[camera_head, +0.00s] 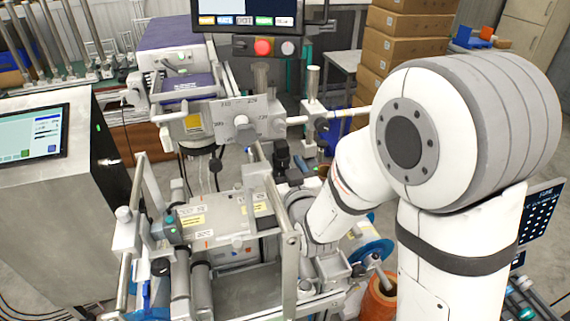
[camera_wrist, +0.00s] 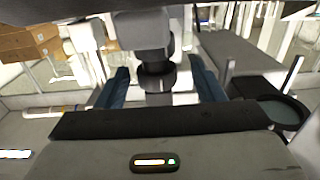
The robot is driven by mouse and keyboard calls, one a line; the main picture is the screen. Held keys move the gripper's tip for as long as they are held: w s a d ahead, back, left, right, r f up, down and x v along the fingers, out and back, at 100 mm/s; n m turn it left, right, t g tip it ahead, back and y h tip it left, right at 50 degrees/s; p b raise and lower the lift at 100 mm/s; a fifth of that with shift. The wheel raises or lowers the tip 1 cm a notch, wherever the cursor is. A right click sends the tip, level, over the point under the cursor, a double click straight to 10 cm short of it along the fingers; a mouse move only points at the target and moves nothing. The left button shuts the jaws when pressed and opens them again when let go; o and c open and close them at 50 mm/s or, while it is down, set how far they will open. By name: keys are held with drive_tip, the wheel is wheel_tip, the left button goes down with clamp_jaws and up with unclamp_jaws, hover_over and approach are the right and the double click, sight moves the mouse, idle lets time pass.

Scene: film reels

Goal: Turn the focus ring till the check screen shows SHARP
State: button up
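In the wrist view, a dark upright cylinder with ridged bands, which looks like the focus ring (camera_wrist: 157,76), stands between the two blue fingers of my gripper (camera_wrist: 159,68). Light gaps show on both sides of it, so the fingers are open and appear apart from it. In the head view my white arm reaches down to the machine, and my fingers cannot be made out there. A screen (camera_head: 35,136) on the left and a dark display (camera_head: 247,14) at the top are lit. Their small text is unreadable, and I cannot tell which is the check screen.
The film machine's metal frame and rollers (camera_head: 202,282) stand close around my wrist. A red button (camera_head: 263,47) is under the top display. Cardboard boxes (camera_head: 408,50) are stacked behind.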

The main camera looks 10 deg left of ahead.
drive_tip(key=shift+w+d, duration=0.1)
drive_tip(key=c, duration=0.9)
drive_tip(key=shift+c, duration=0.3)
drive_tip(key=shift+w+f+y+b, duration=0.1)
drive_tip(key=shift+y+b, duration=0.2)
drive_tip(key=shift+b, duration=0.15)
drive_tip(key=n+g+y+b, duration=0.2)
drive_tip(key=b, duration=0.1)
drive_tip(key=shift+w+d+f+y, duration=0.1)
drive_tip(key=shift+w+d+y, duration=0.05)
drive_tip(key=shift+d+y, duration=0.2)
drive_tip(key=n+g+y, duration=0.1)
drive_tip(key=n+g+y+b, duration=0.1)
drive_tip(key=n+g+y, duration=0.1)
drive_tip(key=shift+w+d, duration=0.2)
drive_tip(key=shift+w+r+n+g+y, duration=0.1)
drive_tip(key=shift+n+g+y, duration=0.45)
drive_tip(key=shift+g, duration=0.25)
drive_tip(key=shift+w+r+n+g+y, duration=0.1)
drive_tip(key=shift+n+g+y, duration=0.2)
drive_tip(key=shift+n+g, duration=0.45)
drive_tip(key=shift+g, duration=0.25)
drive_tip(key=o, duration=1)
